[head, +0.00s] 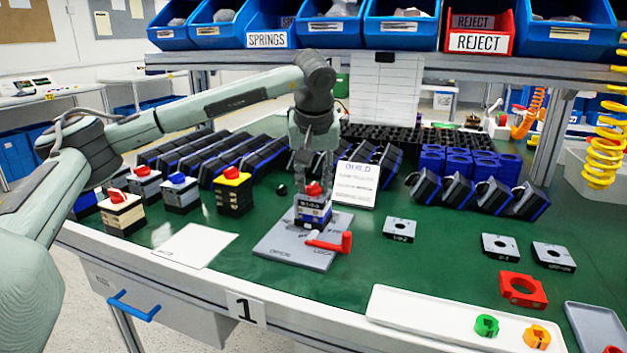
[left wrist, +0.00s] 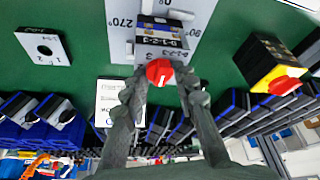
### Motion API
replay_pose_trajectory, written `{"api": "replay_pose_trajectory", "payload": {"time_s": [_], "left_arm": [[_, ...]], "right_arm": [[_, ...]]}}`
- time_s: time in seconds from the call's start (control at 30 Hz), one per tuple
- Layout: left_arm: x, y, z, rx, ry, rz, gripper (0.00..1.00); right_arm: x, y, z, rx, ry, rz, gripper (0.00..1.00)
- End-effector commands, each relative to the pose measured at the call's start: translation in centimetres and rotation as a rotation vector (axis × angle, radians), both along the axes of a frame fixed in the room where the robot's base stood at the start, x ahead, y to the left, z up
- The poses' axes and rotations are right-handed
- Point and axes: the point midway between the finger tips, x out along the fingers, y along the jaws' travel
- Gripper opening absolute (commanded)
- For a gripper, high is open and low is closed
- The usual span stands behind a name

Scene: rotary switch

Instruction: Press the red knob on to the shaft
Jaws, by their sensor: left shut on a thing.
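The red knob (head: 313,188) is between the fingertips of my left gripper (head: 315,178), which is shut on it and points down. The knob is directly over the switch body (head: 313,214), a dark and blue block with a "0-1-2-3" plate. In the left wrist view the knob (left wrist: 159,72) sits at the near edge of the switch's plate (left wrist: 162,42). The shaft is hidden under the knob, and I cannot tell how far the knob is down on it. The switch stands on a grey fixture (head: 285,246) with a red-handled clamp (head: 332,242). My right gripper is not in view.
A white card (head: 357,184) stands behind the fixture. Loose plates (head: 400,229) and a white tray (head: 440,318) lie right. Green mat around the fixture's front is mostly clear.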

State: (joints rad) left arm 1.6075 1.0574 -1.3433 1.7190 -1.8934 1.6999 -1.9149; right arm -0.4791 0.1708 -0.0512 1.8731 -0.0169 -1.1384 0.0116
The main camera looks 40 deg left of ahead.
Motion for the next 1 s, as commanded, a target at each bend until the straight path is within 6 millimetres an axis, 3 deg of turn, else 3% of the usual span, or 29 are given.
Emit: {"api": "replay_pose_trajectory", "payload": {"time_s": [0.2,0.23,0.4,0.77,1.0], "left_arm": [[-0.1,0.0,-0.3,0.0,0.006,-0.001,0.14],[-0.1,0.0,-0.3,0.0,0.006,-0.001,0.32],[-0.1,0.0,-0.2,0.001,0.005,-0.001,0.52],[-0.2,-0.1,0.3,0.001,0.003,0.0,0.52],[-1.3,-1.1,4.1,-0.001,-0.001,-0.001,0.52]], "right_arm": [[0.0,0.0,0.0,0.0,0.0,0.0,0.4],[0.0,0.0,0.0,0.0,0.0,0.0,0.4],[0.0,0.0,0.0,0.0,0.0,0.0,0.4],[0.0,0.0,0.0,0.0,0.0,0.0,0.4],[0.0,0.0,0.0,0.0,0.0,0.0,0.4]]}}
